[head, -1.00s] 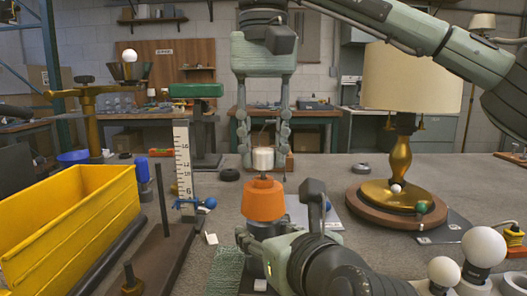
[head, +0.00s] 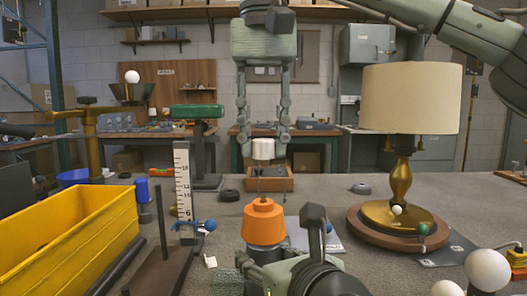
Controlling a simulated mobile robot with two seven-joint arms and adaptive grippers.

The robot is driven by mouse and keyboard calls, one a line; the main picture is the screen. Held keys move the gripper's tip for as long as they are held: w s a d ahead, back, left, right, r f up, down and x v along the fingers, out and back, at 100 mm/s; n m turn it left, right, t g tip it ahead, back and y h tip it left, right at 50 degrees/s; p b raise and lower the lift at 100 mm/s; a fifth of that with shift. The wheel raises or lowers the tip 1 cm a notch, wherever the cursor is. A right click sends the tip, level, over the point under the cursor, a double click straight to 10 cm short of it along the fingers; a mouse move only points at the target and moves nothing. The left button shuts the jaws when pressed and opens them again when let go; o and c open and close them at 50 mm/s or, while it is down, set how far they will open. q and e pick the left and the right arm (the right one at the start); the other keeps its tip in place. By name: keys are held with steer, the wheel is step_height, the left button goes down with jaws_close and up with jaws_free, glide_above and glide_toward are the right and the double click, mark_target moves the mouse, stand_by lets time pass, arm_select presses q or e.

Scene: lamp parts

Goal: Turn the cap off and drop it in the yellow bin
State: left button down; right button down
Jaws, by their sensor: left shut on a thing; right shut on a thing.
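The white cap (head: 263,149) is a small cylinder between the fingertips of my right gripper (head: 263,142), which reaches down from above and is shut on it. The cap hangs upright, clear above an orange stepped piece (head: 264,222), with a visible gap between them. The orange piece sits on a dark grey body (head: 262,255). My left gripper (head: 262,268) is shut on that body from the lower right; its fingers are partly hidden at the frame's bottom. The yellow bin (head: 70,235) stands at the left, its inside floor hidden.
A dark stand with an upright rod (head: 162,222) and a white scale (head: 183,185) stand between bin and grippers. A brass lamp (head: 400,180) with a cream shade is at the right. White bulbs (head: 487,270) lie front right. Black rings (head: 229,195) lie on the grey bench.

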arm_select(q)
steer(key=c, duration=0.7)
jaws_free()
